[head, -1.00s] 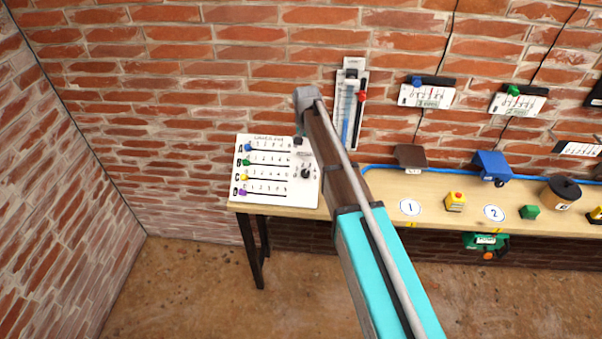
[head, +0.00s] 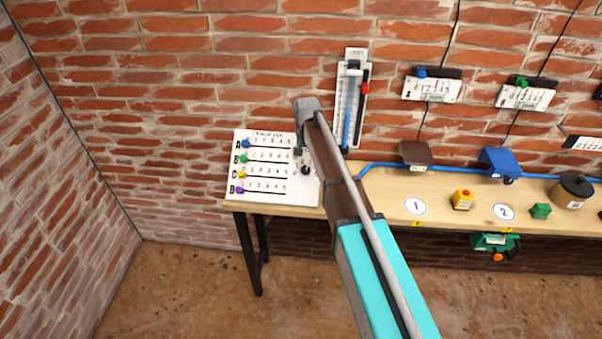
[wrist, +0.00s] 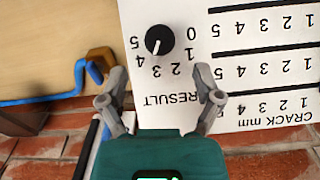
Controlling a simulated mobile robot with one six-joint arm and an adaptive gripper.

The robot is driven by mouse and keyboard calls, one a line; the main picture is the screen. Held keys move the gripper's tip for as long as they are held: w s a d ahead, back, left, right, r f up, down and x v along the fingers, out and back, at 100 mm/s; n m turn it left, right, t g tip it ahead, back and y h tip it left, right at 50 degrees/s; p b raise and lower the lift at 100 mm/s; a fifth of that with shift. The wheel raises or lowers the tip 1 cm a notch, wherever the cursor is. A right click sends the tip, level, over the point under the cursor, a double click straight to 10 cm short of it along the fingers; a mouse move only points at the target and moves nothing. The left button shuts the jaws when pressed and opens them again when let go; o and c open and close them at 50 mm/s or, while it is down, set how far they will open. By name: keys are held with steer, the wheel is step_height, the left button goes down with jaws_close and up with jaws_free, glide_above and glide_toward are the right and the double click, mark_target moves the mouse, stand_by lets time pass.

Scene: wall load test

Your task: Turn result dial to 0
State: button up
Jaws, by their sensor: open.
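The result dial (wrist: 159,40) is a round black knob on a white board (wrist: 240,70), shown upside down in the wrist view. Its white mark points down and slightly left in that picture, towards the 3-4 side; the 0 stands at its right. In the head view the dial (head: 306,170) is near the board's right edge. My gripper (wrist: 161,70) is open and empty. Its two fingers are spread either side of the RESULT lettering, with the dial apart from them, beyond the tips. In the head view my gripper (head: 299,153) is over the board's upper right, partly hidden by my arm.
The board also has crack sliders with coloured knobs (head: 243,158). A wall gauge (head: 350,105) with a blue bar stands just right of my gripper. A blue cable (wrist: 75,85) and brown block (wrist: 101,58) lie close to the left finger. The wooden table (head: 390,190) continues right.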

mark_target(305, 168)
steer(key=shift+f+b, duration=2.6)
steer(key=shift+f, duration=0.25)
steer(key=c, duration=1.1)
steer(key=shift+a, duration=0.35)
steer(key=shift+d, duration=0.2)
